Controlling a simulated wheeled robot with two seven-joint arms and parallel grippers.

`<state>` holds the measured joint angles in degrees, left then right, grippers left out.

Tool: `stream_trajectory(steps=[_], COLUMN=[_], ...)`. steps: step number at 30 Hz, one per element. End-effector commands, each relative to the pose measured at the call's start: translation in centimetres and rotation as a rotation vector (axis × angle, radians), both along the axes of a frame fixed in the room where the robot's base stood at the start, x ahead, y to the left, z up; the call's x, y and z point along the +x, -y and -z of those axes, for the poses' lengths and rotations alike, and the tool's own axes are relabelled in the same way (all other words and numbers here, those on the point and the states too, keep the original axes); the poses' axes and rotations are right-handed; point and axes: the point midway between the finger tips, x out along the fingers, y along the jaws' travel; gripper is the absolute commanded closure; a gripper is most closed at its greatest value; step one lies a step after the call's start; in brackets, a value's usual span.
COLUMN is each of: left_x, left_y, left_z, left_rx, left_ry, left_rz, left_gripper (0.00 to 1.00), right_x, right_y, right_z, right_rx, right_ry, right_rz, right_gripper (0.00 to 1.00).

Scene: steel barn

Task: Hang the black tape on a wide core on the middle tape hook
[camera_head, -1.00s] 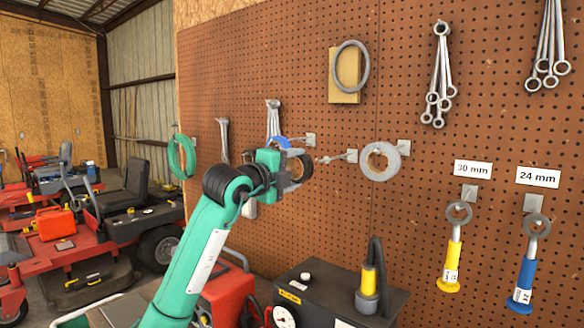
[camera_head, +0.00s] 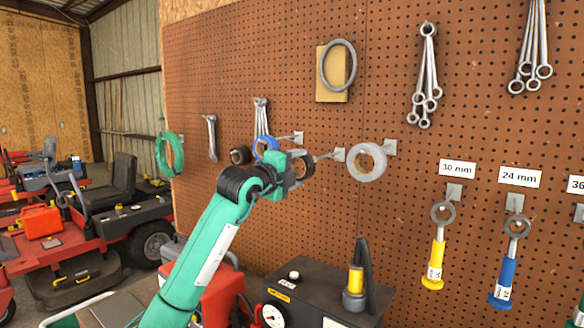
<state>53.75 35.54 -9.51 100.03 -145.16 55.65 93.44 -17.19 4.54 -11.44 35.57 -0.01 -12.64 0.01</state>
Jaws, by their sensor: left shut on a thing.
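My left gripper (camera_head: 284,168) is shut on a black tape roll with a wide brown core (camera_head: 304,168), seen nearly edge-on and partly hidden by the jaws. The middle tape hook (camera_head: 328,155) juts leftward from its square plate on the pegboard. A grey tape roll (camera_head: 353,163) hangs on the hook to the right. A blue tape roll (camera_head: 261,144) is behind the gripper at the left. My right gripper is not in view.
Another dark roll (camera_head: 238,155) shows beside the blue one. A green coil (camera_head: 161,154) hangs farther left. Wrenches and a grey ring (camera_head: 325,67) over a yellowish block hang above on the pegboard (camera_head: 290,95). A black machine (camera_head: 325,297) stands below. Red mowers (camera_head: 90,240) are at left.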

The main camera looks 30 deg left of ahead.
Motion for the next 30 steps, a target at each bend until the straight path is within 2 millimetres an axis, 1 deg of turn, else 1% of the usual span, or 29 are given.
stream_trajectory(steps=[3,18,21,30], left_x=[0.8,3.7,4.0,4.6], left_y=[0.1,0.5,0.6,0.6], left_z=[-0.1,0.3,0.9,1.3], left_rx=[0.000,-0.001,-0.001,-0.001], left_ry=[-0.002,-0.002,0.000,0.000], left_rz=[0.000,0.000,0.000,0.000], left_gripper=[0.60,0.60,0.60,0.60], right_x=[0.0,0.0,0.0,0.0], right_y=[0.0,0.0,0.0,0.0], right_z=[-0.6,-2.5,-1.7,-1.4], right_rx=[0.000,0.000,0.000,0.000], right_ry=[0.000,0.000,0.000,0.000], right_rz=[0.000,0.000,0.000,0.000], right_gripper=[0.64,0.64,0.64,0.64])
